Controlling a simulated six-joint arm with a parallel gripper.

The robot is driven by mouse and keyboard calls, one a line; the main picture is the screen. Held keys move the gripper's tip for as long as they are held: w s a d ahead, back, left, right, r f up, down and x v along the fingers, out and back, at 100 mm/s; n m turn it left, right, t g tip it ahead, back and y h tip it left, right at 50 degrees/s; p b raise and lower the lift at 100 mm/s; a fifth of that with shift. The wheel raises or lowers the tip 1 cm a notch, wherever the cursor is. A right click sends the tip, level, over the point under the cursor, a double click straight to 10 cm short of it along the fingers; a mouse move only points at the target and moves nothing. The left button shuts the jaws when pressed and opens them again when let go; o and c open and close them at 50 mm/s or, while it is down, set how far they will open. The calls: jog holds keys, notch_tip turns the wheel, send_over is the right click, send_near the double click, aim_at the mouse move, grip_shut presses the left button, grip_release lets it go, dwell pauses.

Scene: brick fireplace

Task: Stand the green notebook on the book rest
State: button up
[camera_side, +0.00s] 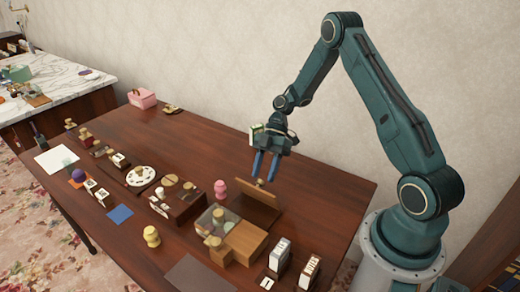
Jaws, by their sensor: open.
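My gripper (265,172) hangs in the air with its two blue fingers pointing down and apart, with nothing seen between them. It is above and a little behind a slanted brown wooden board (256,194) with a base, which looks like the book rest. No book is seen standing on it. I cannot make out the green notebook for certain. A small green item (18,73) lies on the marble-topped table at the far left, too small to identify. A pale green-edged piece also shows beside my gripper, and I cannot tell what it is.
A white plate (141,176), a blue flat square (120,214) and small items crowd the left. The table's back right is clear.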

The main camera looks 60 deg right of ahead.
jog(key=v, duration=1.2)
jog(key=shift+r, duration=0.15)
jog(key=s+a+r+m+t+h, duration=0.2)
jog(key=s+a+r+m+h, duration=0.15)
jog(key=a+r, duration=0.4)
jog(key=s+a+r+m+t+h, duration=0.1)
jog(key=s+a+r+m+h, duration=0.15)
jog(key=a+r+m, duration=0.5)
jog(key=s+r+m+t+h, duration=0.2)
jog(key=s+r+m+t, duration=0.1)
jog(key=s, duration=1.4)
jog(key=shift+r+m+t+h, duration=0.15)
jog(key=shift+m+t+h, duration=0.15)
jog(key=shift+m+t, duration=0.5)
